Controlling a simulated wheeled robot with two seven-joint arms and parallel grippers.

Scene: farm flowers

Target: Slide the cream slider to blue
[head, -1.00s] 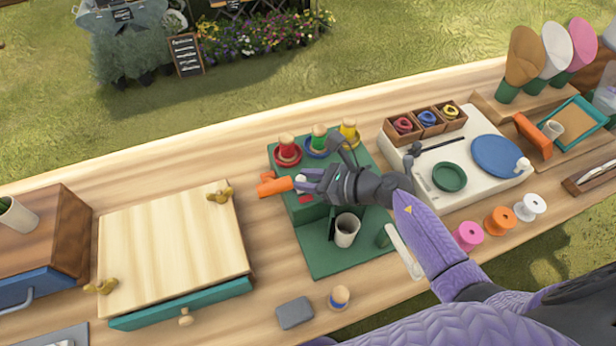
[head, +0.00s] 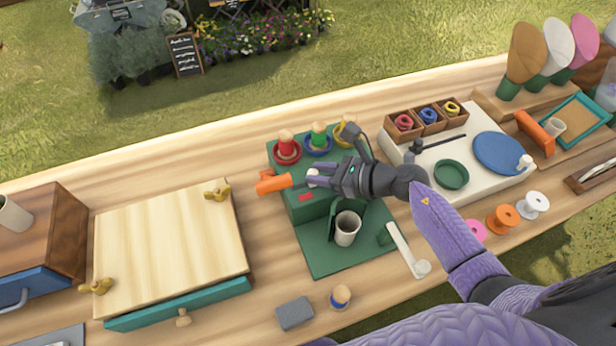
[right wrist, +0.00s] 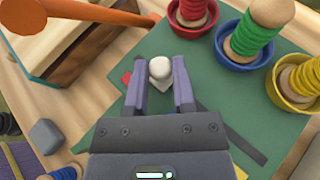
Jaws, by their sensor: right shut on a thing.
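The cream slider's pale rounded knob (head: 313,175) sits on top of the green box (head: 305,212). It also shows between my fingers in the right wrist view (right wrist: 160,66). My right gripper (head: 322,177) comes in from the right and is shut on the knob, one finger on each side (right wrist: 160,80). A red mark (head: 306,197) is on the box front, and a red patch (right wrist: 126,78) shows left of the knob in the wrist view. I see no blue mark on the box; the gripper hides part of its top. My left gripper is not in view.
Red, green and yellow spools (head: 319,135) stand in coloured dishes behind the slider. An orange handle (head: 273,184) lies close to its left. A grey cup (head: 347,228) stands in front. The wooden-topped box (head: 165,245) is at left, a white board (head: 480,185) at right.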

